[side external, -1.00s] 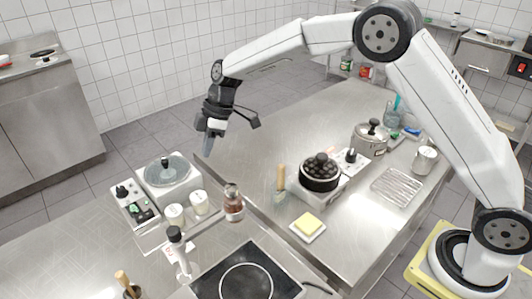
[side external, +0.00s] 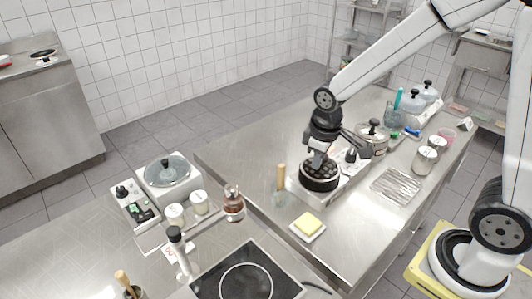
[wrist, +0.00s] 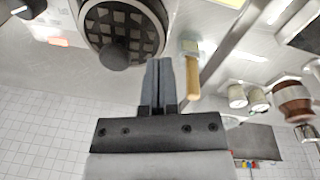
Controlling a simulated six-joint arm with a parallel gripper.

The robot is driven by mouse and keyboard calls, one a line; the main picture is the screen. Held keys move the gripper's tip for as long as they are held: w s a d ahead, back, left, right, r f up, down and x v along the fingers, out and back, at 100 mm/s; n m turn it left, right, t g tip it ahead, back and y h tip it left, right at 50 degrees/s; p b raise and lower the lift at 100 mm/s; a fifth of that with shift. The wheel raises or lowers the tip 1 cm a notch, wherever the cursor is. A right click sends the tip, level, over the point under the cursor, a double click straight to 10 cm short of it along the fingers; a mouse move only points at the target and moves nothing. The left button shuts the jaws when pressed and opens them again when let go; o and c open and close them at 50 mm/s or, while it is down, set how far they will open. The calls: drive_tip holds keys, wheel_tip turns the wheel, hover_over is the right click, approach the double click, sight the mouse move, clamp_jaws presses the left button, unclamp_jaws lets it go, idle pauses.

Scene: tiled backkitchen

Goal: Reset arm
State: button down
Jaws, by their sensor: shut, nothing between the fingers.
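My gripper (side external: 316,158) hangs fingers down at the round black waffle iron (side external: 319,183) on the steel counter. In the wrist view its two fingers (wrist: 158,65) are closed together with nothing between them. The waffle iron's dark patterned plate and round knob (wrist: 117,56) show just beyond and left of the fingertips. I cannot tell whether the fingers touch it. My wrist hides part of the iron's top in the side view.
A wooden-handled tool (side external: 281,178) stands left of the iron, and a yellow block on a white dish (side external: 307,226) sits in front. A steel pot (side external: 373,137), a wire rack (side external: 396,187) and jars (side external: 423,160) stand to the right. The counter's back left (side external: 240,155) is clear.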

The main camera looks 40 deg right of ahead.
drive_tip(key=s+f+m+t, duration=0.1)
drive_tip(key=s+m, duration=0.2)
drive_tip(key=s, duration=0.4)
drive_tip(key=shift+a+f+m+y, duration=0.3)
drive_tip(key=shift+s, duration=0.1)
idle(0.6)
